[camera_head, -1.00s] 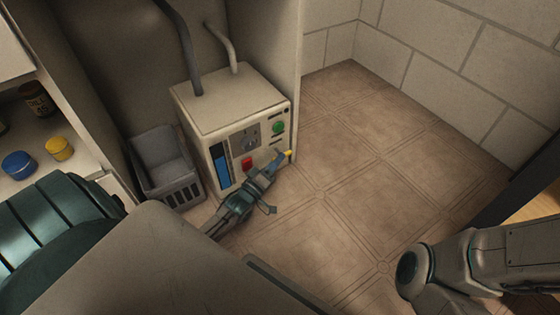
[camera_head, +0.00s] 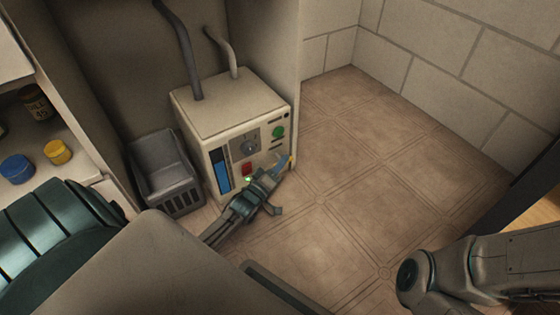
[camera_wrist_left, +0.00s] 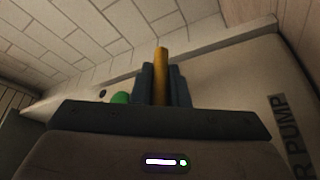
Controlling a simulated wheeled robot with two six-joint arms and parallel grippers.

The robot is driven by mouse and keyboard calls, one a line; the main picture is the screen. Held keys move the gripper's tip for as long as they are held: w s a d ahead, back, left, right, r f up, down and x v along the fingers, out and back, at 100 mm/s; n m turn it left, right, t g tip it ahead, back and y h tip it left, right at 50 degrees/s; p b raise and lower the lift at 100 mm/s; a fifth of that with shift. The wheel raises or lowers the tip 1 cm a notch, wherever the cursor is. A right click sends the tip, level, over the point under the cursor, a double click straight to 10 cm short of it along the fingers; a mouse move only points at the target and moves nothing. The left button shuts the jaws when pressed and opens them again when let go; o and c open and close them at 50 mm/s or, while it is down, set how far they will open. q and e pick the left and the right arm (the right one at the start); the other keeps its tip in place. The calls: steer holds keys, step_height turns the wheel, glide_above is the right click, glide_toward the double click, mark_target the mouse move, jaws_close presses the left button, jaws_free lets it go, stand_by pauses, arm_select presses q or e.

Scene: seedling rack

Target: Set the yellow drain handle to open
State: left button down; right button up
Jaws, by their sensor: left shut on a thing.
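The cream pump box (camera_head: 232,110) stands on the floor against the wall. It carries a dial, a green button, a red part and a blue gauge strip on its front. The yellow drain handle (camera_head: 291,160) is at the lower right of that front. My left gripper (camera_head: 283,162) is shut on it. In the left wrist view the handle (camera_wrist_left: 161,62) stands up between the two dark fingers (camera_wrist_left: 161,88), and its lower part is hidden by them. The handle's pivot and any open mark are not clear to see. My right gripper is out of view.
A grey crate (camera_head: 166,172) stands left of the pump box. Two grey hoses (camera_head: 185,50) rise from the box top. A shelf at the left holds a blue jar (camera_head: 17,168) and a yellow jar (camera_head: 58,152). The tiled floor (camera_head: 350,200) to the right is clear.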

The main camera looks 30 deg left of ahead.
arm_select(q)
steer(key=d, duration=0.1)
steer(key=s+d+p, duration=0.1)
steer(key=d, duration=0.1)
steer(key=shift+s+d+f, duration=0.1)
steer(key=shift+s+d, duration=0.15)
steer(key=shift+s, duration=0.05)
steer(key=c, duration=1.4)
jaws_free()
steer(key=shift+d, duration=0.1)
steer(key=p+v, duration=0.4)
steer(key=v, duration=0.6)
steer(key=shift+s+p, duration=0.35)
steer(key=shift+p, duration=0.05)
